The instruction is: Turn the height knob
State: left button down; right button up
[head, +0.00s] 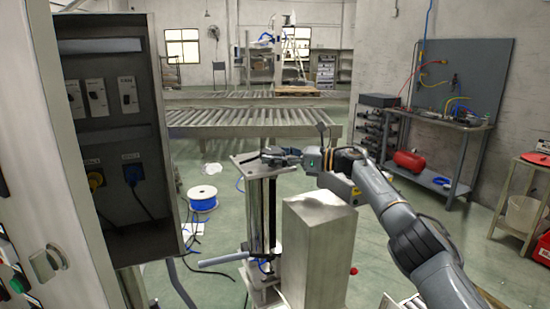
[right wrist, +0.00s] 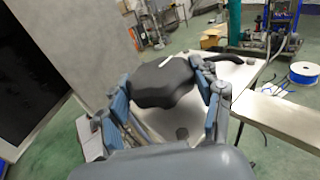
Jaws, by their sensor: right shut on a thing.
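The height knob (right wrist: 165,84) is a dark grey lobed knob with a white line on its top. It sits on a pale metal plate (right wrist: 236,76). My right gripper (right wrist: 160,78) has one blue-grey finger on each side of the knob and is shut on it. In the head view my right gripper (head: 282,157) reaches in from the right over the top plate of the metal column stand (head: 262,215). The knob is mostly hidden there by the fingers. My left gripper is not in view.
A grey metal box post (head: 318,250) stands just right of the column, below my right arm. An open electrical cabinet (head: 120,130) fills the left. A blue cable spool (head: 202,198) lies on the floor behind. A roller conveyor (head: 250,117) crosses the back.

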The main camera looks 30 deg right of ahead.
jog(key=shift+r, duration=0.25)
jog(key=o, duration=1.1)
jog(key=shift+o, duration=0.3)
jog(key=shift+w+f, duration=0.1)
jog(key=v, duration=1.2)
